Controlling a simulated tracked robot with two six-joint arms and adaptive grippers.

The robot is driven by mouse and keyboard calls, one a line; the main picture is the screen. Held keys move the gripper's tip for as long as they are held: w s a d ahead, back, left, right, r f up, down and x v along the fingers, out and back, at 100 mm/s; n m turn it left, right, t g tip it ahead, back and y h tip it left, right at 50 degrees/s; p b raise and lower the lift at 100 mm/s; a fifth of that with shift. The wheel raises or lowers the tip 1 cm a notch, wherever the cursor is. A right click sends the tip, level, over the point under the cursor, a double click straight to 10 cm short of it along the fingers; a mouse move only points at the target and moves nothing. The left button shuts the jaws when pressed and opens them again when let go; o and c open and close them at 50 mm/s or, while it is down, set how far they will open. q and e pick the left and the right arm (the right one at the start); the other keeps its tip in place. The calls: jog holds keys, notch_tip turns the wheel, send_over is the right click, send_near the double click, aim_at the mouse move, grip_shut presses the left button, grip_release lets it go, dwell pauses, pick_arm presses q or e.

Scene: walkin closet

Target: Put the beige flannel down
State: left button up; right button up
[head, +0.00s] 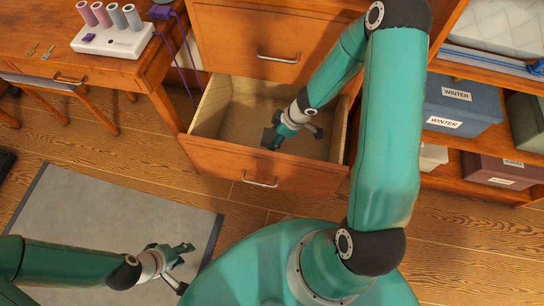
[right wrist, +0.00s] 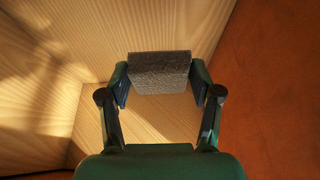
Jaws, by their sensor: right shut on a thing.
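My right gripper (head: 290,134) reaches down into the open drawer (head: 262,168). In the right wrist view its fingers (right wrist: 160,85) are shut on a dark grey, fuzzy, block-shaped thing (right wrist: 160,72), perhaps a folded cloth. It looks grey, not beige. It is held between the two fingertips, with the pale wooden drawer inside behind it. I cannot tell whether it touches the drawer bottom. I see no beige flannel elsewhere. My left gripper (head: 186,267) is open and empty above the grey rug (head: 120,215).
The drawer front and side walls surround my right gripper. A closed drawer (head: 277,57) is above. A table (head: 120,76) with a white holder (head: 113,38) of coloured rolls stands at left. Shelves at right hold boxes, one a blue-grey WINTER box (head: 460,105). The drawer bottom looks otherwise clear.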

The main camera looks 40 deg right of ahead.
pick_arm(q)
notch_tip(320, 180, down, 9)
jog(key=b, duration=0.7)
jog(key=shift+r, duration=0.2)
pick_arm(e)
notch_tip(320, 180, down, 9)
jog(key=shift+f, duration=0.1)
jog(key=o, duration=1)
pick_arm(q)
notch_tip(320, 180, up, 7)
jog(key=p, duration=0.7)
pick_arm(e)
jog(key=v, duration=0.7)
jog(key=shift+r, duration=0.4)
